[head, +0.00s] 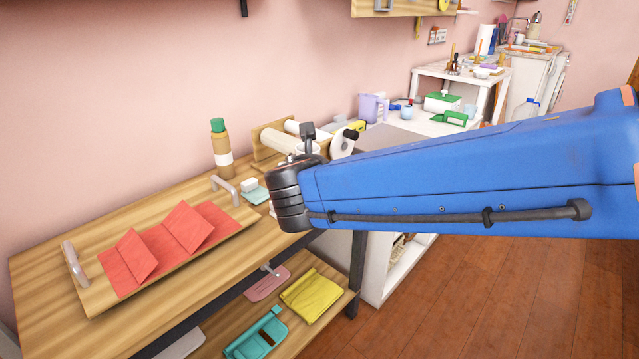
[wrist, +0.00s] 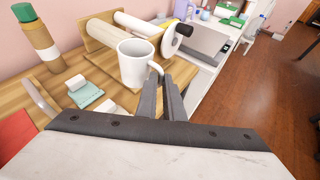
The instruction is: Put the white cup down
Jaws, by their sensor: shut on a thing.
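The white cup (wrist: 134,66) is upright in the wrist view, with its open top showing and its handle on the right. My gripper (wrist: 163,88) is shut on the cup's handle. The cup is over the wooden table's right part (wrist: 120,97); I cannot tell whether its base touches the wood.
A teal cloth with a white block (head: 254,191) lies left of the cup. Paper rolls on a wooden holder (head: 263,146) stand behind it, beside a brown bottle (head: 221,149). A tray (head: 98,297) with red cloth fills the table's left.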

